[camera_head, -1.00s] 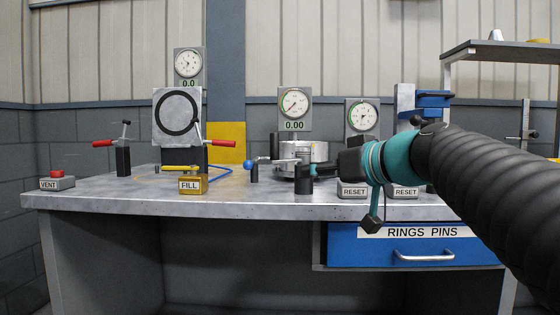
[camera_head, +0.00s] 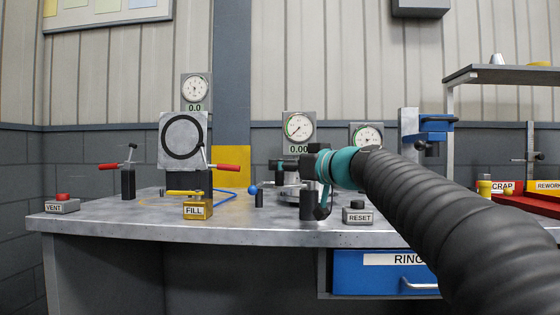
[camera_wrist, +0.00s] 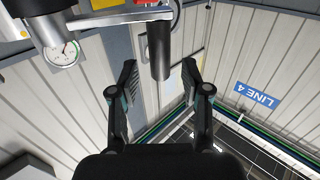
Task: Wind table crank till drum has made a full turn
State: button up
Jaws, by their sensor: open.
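The crank has a silver arm (camera_wrist: 120,19) and a dark upright handle (camera_wrist: 161,57). My gripper (camera_wrist: 160,72) is open, and the handle shows between its two fingertips with a gap on each side. I cannot tell how deep the handle sits between them. The drum, a silver cylinder (camera_wrist: 43,28), is at the top left of the wrist view.
A gauge (camera_head: 299,127) reading 0.00 stands behind the drum. A blue-knobbed lever (camera_head: 253,189) is left of the crank, and a dark post (camera_head: 307,204) stands in front. A RESET button (camera_head: 358,214) is to the right, the FILL block (camera_head: 198,209) to the left.

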jog(key=shift+x, duration=1.4)
grip_shut()
